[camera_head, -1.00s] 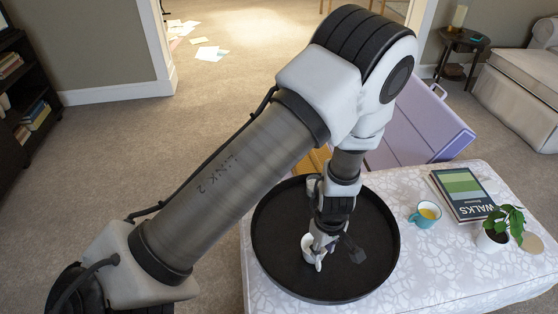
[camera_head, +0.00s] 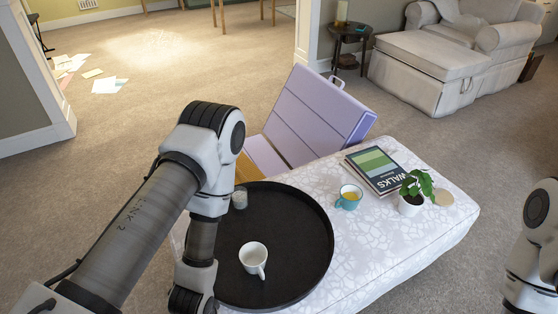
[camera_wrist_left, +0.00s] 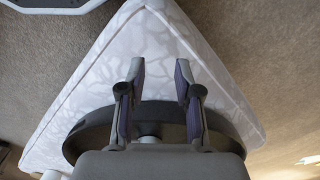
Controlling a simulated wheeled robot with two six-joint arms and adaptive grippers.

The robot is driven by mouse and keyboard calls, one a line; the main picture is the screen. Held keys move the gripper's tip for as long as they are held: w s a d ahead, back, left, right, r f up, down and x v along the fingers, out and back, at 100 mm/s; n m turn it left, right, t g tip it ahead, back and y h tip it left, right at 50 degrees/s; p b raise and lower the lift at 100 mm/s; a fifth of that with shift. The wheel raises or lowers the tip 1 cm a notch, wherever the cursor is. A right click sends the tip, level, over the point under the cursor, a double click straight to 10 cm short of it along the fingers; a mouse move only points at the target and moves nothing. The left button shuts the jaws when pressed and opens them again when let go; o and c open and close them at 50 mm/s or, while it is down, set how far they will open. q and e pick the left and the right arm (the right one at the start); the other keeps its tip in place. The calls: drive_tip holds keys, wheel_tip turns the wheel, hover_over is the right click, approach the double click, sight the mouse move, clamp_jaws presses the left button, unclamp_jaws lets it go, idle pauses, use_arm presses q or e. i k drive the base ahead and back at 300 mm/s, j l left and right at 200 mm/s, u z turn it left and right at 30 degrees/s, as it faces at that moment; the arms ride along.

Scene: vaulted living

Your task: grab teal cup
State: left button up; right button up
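The teal cup (camera_head: 348,198), with orange-yellow contents, stands upright on the white patterned ottoman (camera_head: 372,243), beside the book. It is not recognisable in the left wrist view. My left arm reaches in at the lower left of the head view, and its gripper is out of that picture. In the left wrist view my left gripper (camera_wrist_left: 160,68) has its fingers apart with nothing between them, over the tray and ottoman. My right arm shows at the right edge; its gripper is out of view.
A round black tray (camera_head: 318,247) holds a white mug (camera_head: 253,258) and a small glass (camera_head: 240,197). A book (camera_head: 388,170) and a potted plant (camera_head: 413,194) stand close to the teal cup. A lilac folding case (camera_head: 318,113) is behind. The ottoman's front right is clear.

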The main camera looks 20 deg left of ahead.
sight(351, 195)
drive_tip(key=i+l, duration=0.1)
drive_tip(key=l, duration=0.3)
drive_tip(key=i+l, duration=0.15)
drive_tip(key=l, duration=0.2)
drive_tip(key=i+l, duration=0.1)
drive_tip(key=l, duration=0.3)
drive_tip(key=i+l, duration=0.15)
drive_tip(key=l, duration=0.25)
drive_tip(key=i+j, duration=0.3)
drive_tip(key=i, duration=0.1)
